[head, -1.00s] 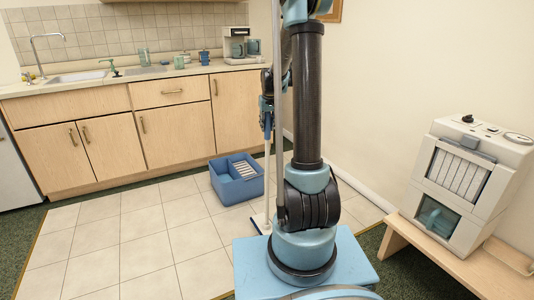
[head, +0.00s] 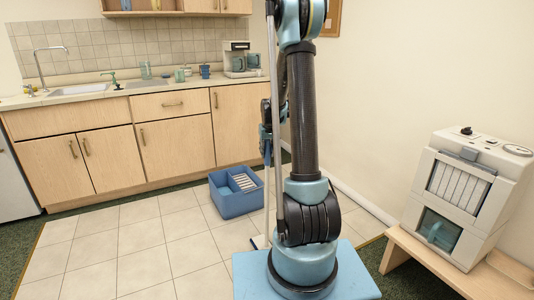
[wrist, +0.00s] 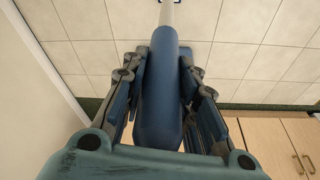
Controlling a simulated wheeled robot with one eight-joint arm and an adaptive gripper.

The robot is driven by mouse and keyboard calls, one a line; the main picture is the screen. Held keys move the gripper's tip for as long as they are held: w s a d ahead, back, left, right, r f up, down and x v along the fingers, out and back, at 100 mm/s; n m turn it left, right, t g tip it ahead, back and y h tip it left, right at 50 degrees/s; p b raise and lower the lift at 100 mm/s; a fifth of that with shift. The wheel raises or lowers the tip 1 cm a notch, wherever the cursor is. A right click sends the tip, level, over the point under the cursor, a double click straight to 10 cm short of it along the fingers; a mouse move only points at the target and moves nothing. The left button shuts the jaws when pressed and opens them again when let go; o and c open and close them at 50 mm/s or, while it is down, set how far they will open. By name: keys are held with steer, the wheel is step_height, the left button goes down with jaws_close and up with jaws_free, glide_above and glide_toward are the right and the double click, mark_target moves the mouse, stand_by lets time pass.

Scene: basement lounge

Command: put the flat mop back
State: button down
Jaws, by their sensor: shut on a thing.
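The flat mop has a thick blue grip (wrist: 157,95) and a pale pole, which runs away toward the tiled floor in the wrist view. My gripper (wrist: 160,75) is shut on the blue grip, with a finger on each side. In the head view my gripper (head: 265,138) is partly hidden behind my arm, and the mop pole (head: 267,185) hangs down below it. Only a bit of the mop head (head: 259,242) shows low behind my base; whether it touches the floor I cannot tell.
A blue two-part bucket (head: 232,207) stands on the tiles left of the mop. Wooden cabinets (head: 175,143) with a sink counter line the back. A low bench (head: 410,255) with a white machine (head: 465,195) stands at right. The tiles at front left are clear.

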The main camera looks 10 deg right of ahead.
steer(key=c, duration=1.3)
jaws_free()
steer(key=v, duration=1.2)
steer(key=s+r, duration=0.3)
steer(key=s, duration=1.8)
steer(key=shift+m+g, duration=0.3)
steer(key=shift+g, duration=0.1)
steer(key=s+f, duration=0.3)
steer(key=s, duration=0.4)
steer(key=s+f, duration=0.3)
steer(key=s, duration=0.4)
steer(key=s+f, duration=0.3)
steer(key=s, duration=0.4)
steer(key=shift+f, duration=0.1)
